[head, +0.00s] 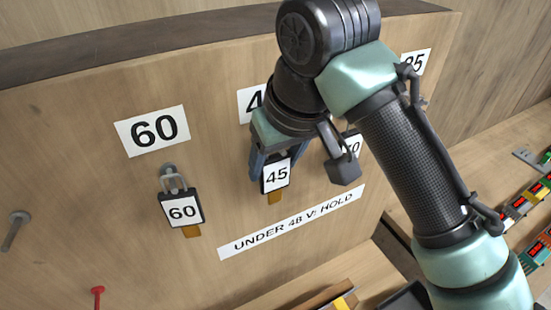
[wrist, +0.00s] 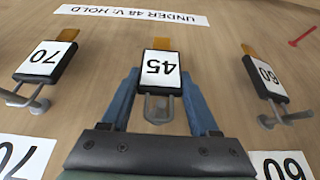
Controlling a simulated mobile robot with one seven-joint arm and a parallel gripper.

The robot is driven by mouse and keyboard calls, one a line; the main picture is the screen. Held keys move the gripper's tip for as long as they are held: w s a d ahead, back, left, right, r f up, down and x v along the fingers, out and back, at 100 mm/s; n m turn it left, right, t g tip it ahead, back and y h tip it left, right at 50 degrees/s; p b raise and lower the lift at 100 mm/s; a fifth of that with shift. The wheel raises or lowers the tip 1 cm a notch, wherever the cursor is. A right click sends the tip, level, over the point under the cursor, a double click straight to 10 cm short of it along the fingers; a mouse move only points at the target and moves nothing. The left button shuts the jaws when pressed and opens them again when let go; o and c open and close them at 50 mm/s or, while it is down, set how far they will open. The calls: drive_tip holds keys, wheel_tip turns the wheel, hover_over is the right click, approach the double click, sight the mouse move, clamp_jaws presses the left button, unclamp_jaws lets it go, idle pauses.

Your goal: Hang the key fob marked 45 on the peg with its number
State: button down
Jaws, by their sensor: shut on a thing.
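The key fob marked 45 (head: 276,175) is black with a white label, a wire loop at its top and an orange tip. In the wrist view the same fob (wrist: 160,68) sits between the two blue fingers of my gripper (wrist: 160,80). In the head view my gripper (head: 271,162) is shut on this fob, close in front of the wooden board. A number sign (head: 249,103) above is partly covered by my arm; only a 4 shows. The peg below that sign is hidden, so I cannot tell whether the loop is around it.
The fob marked 60 (head: 182,210) hangs left under its 60 sign (head: 153,131). The fob marked 70 (wrist: 45,60) hangs close on the other side. A bare grey peg (head: 14,230) and a red pin (head: 98,295) stick out at left. An "UNDER 48 V: HOLD" strip (head: 292,223) lies below.

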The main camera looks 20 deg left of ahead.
idle(0.3)
drive_tip(key=shift+c, duration=0.3)
unclamp_jaws()
